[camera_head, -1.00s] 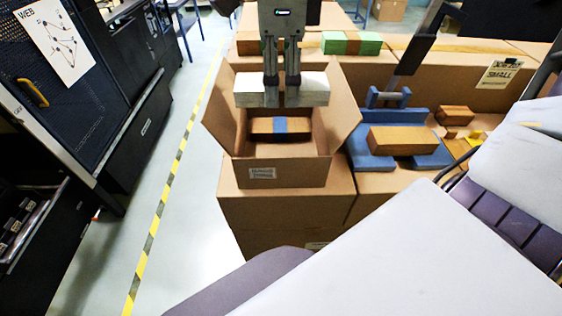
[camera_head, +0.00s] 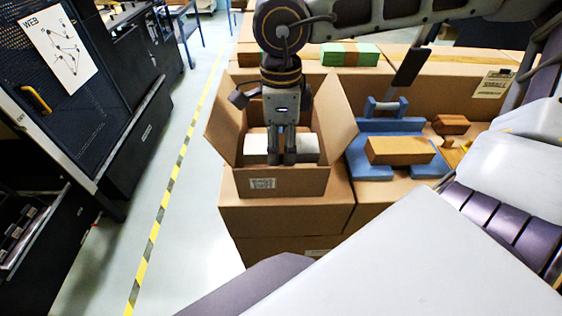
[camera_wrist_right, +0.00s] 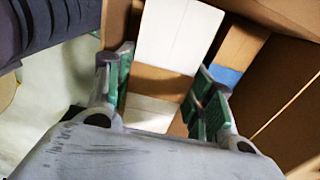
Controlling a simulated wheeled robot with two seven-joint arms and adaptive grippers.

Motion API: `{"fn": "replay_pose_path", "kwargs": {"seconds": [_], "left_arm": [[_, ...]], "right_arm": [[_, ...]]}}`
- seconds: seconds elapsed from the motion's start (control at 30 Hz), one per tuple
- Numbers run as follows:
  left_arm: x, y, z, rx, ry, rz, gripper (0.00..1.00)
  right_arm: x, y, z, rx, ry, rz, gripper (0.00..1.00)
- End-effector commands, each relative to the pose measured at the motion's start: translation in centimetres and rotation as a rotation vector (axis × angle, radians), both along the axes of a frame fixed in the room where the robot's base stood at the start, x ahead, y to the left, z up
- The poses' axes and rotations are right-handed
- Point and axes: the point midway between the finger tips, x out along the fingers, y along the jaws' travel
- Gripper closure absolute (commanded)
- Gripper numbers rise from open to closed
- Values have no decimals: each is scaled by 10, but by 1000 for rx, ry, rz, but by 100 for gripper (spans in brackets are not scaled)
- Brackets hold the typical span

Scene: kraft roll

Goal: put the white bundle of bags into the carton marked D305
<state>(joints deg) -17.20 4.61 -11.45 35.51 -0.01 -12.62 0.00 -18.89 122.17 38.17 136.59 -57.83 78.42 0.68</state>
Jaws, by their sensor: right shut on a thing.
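The white bundle (camera_head: 307,148) is inside the open carton (camera_head: 300,182), low between its walls. My right gripper (camera_head: 282,160) points down into the carton and is shut on the bundle, hiding its middle. In the right wrist view the white bundle (camera_wrist_right: 178,36) shows between and beyond the green-padded fingers (camera_wrist_right: 160,95). The carton has a small white label (camera_head: 262,184) on its front, too small to read. A brown bundle with a blue band (camera_wrist_right: 225,75) lies in the carton beside the white one in the wrist view. My left gripper is out of view.
The carton's flaps stand spread at left and right. To its right a blue stand (camera_head: 368,163) carries a brown block (camera_head: 398,151). A green bundle (camera_head: 350,54) lies behind. Black cabinets (camera_head: 120,110) stand left beyond the floor aisle (camera_head: 182,170).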

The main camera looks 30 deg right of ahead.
Motion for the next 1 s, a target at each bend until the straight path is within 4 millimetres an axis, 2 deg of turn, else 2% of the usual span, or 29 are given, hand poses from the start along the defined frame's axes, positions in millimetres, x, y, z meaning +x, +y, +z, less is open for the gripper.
{"fn": "replay_pose_path", "kwargs": {"seconds": [0.23, 0.73, 1.0], "left_arm": [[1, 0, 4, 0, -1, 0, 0], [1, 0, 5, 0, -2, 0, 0], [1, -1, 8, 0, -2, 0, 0]], "right_arm": [[0, 0, -23, 1, 1, 0, 73], [0, 0, -29, 1, -1, -1, 73], [0, 0, -48, 1, 3, -1, 73]]}}
